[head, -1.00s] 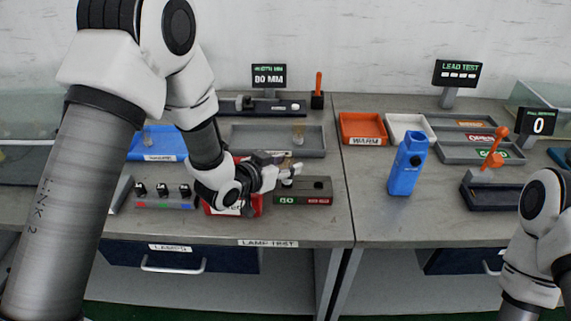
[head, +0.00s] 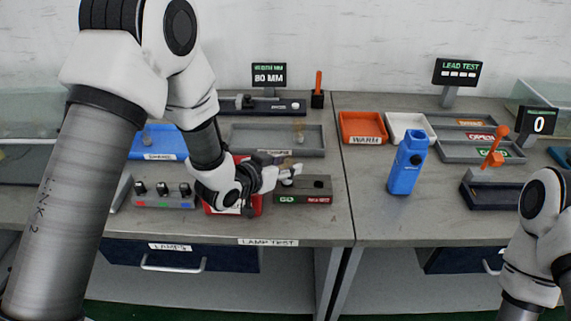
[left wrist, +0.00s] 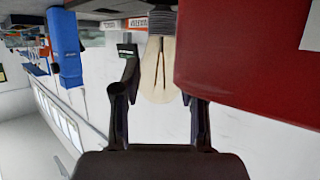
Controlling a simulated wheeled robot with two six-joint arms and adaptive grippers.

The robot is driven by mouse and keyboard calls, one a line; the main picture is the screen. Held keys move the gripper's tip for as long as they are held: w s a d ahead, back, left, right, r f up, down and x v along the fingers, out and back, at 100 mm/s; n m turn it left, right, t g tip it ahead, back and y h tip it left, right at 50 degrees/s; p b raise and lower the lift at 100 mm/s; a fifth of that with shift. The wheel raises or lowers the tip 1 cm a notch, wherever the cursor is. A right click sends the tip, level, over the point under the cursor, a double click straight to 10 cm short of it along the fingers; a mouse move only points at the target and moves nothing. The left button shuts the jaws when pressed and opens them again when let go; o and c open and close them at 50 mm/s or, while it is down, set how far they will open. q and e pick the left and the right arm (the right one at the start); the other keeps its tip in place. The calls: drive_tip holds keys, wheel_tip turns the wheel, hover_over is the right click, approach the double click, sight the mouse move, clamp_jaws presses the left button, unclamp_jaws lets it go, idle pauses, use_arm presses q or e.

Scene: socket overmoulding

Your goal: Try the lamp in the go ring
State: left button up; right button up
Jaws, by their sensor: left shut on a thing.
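My left gripper (head: 288,174) is over the left, GO end of the dark gauge block (head: 318,188). The block has a green GO label and a red label on its front, and an open hole shows at its right end. In the left wrist view my left gripper (left wrist: 160,110) is shut on a clear glass lamp (left wrist: 158,68), with one finger on each side of the bulb. In the head view the gripper hides most of the lamp and the GO ring, so I cannot tell how far the lamp sits in it. My right gripper is out of view.
A red box (head: 249,203) stands close left of the block, partly behind my left wrist. A switch panel (head: 163,200) is further left. A grey tray (head: 250,140) lies behind. A blue bottle (head: 408,165) stands to the right, with bare table between.

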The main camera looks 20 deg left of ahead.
use_arm(q)
drive_tip(key=shift+f+b, duration=0.85)
drive_tip(key=shift+f, duration=0.4)
drive_tip(key=shift+r, duration=0.1)
idle(0.6)
drive_tip(key=shift+r+p, duration=1.15)
drive_tip(key=shift+r, duration=0.25)
wheel_tip(320, 180, up, 6)
drive_tip(key=p, duration=0.5)
